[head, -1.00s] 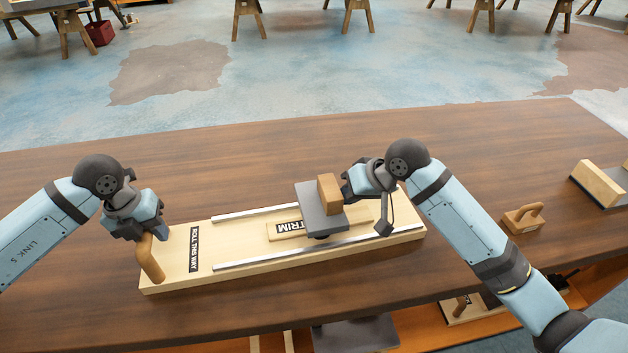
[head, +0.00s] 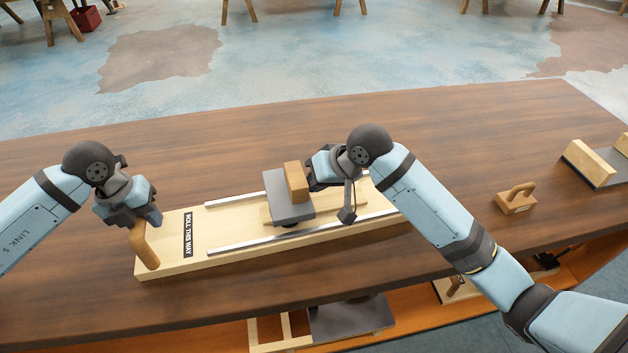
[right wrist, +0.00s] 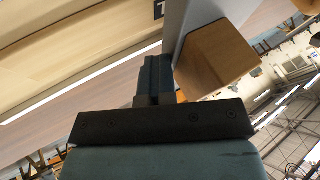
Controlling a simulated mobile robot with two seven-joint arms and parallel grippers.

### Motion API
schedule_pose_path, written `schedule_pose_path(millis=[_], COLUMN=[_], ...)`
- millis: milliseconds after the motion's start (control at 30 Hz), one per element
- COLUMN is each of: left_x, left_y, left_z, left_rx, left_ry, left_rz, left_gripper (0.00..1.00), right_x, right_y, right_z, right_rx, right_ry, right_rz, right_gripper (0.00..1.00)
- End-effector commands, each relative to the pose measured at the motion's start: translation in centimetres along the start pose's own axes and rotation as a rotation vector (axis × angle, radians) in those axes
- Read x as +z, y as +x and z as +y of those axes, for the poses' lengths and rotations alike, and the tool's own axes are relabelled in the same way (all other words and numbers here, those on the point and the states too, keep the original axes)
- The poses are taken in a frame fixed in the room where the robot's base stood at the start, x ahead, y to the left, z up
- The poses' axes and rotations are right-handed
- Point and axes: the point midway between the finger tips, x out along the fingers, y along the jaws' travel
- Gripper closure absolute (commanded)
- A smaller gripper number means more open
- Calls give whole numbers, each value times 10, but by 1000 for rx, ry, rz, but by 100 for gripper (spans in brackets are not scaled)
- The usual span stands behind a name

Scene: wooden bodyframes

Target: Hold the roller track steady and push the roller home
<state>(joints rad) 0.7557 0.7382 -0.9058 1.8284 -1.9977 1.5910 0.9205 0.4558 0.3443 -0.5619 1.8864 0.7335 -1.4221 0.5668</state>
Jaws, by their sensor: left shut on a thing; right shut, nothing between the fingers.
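The roller track (head: 225,230) is a pale wooden board with two metal rails and a "ROLL THIS WAY" label, lying on the bench. My left gripper (head: 148,218) is shut on the upright wooden handle (head: 146,249) at its left end. The roller (head: 288,210) is a grey plate with a wooden block (head: 296,181) on top, sitting over the rails near mid-track. My right gripper (head: 312,178) is shut and empty at the block's right side; contact is hard to tell. In the right wrist view, the shut fingers (right wrist: 156,76) are beside the block (right wrist: 215,58).
A small wooden piece with a handle (head: 516,198) and a grey plate with a wooden block (head: 594,163) are at the right of the bench (head: 450,130). A shelf below holds more parts. The bench behind the track is clear.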

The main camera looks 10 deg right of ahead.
Motion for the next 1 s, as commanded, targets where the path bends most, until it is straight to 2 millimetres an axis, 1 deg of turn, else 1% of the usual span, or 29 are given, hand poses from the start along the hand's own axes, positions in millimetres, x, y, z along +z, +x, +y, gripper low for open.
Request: schedule_pose_path(millis=[33,167,200,233,300,400,500,600,700,800,1000], left_x=[-2,-2,-2,-2,-1,-1,-1,0,0,0,0], left_y=[0,0,0,0,0,0,0,0,0,0,-1], left_z=[-8,-7,-6,-6,-5,-4,-3,-2,-2,-2,-1], left_rx=[-15,-12,-11,-10,-8,-7,-5,-4,-3,-3,-2], left_ry=[13,11,10,9,8,6,5,4,3,2,1], left_rz=[1,1,1,1,1,1,0,0,-1,-1,-1], left_gripper=[100,100,100,100,100,100,100,100,100,100,100], right_x=[3,1,1,0,-1,-1,-1,-1,0,-1,-1], right_y=[0,-12,-16,-22,-42,-65,-85,-101,-111,-117,-118], right_z=[-1,22,30,34,32,33,33,34,33,34,34], right_rx=[-12,-2,2,3,2,4,6,6,6,7,7], right_ry=[-4,0,1,-1,-3,-2,-1,0,0,1,2], right_rz=[-5,-2,-1,1,5,4,3,3,1,1,1], right_gripper=[100,100,100,100,100,100,100,100,100,100,100])
